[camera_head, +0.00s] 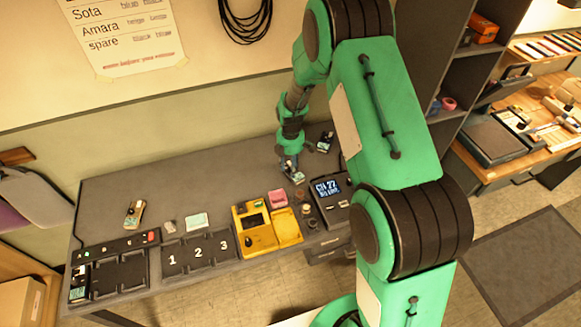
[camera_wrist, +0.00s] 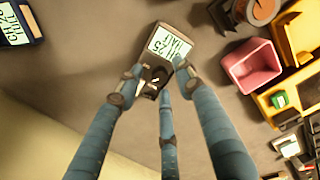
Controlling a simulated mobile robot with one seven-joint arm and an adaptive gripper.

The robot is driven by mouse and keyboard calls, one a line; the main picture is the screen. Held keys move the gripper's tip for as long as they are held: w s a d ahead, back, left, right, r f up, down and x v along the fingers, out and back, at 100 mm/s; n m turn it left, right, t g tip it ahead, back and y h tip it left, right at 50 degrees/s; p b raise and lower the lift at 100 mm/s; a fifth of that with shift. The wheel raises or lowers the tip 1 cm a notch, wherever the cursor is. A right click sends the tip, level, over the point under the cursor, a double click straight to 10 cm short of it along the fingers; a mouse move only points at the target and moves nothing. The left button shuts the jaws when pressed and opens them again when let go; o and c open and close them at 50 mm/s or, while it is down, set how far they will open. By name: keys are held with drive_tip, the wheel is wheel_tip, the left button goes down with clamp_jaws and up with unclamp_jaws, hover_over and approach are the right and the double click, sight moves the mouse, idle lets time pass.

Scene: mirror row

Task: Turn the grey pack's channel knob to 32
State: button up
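The grey pack (camera_wrist: 172,48) lies under my gripper (camera_wrist: 157,75) in the wrist view. A dark knob (camera_wrist: 153,78) sits at the screen's lower left, partly hidden by the fingers. My three blue fingers are spread around the knob with gaps between their tips; contact is not clear. In the head view my gripper (camera_head: 291,165) is low over the table's back right, with the pack (camera_head: 298,177) just below it. A second pack with a blue rim (camera_wrist: 15,25) shows at the wrist view's upper left.
A dark console (camera_head: 330,205) reading CH 22 stands at right. A pink tray (camera_head: 277,198), a yellow case (camera_head: 254,228) and a numbered 1-2-3 tray (camera_head: 200,254) lie in front and left. A tan pack (camera_head: 134,213) lies farther left. The table's back left is clear.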

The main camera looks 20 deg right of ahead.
clamp_jaws()
drive_tip(key=shift+m, duration=0.4)
drive_tip(key=m+p, duration=0.1)
drive_tip(key=m, duration=0.8)
drive_tip(key=shift+p, duration=0.4)
drive_tip(key=shift+m, duration=0.3)
unclamp_jaws()
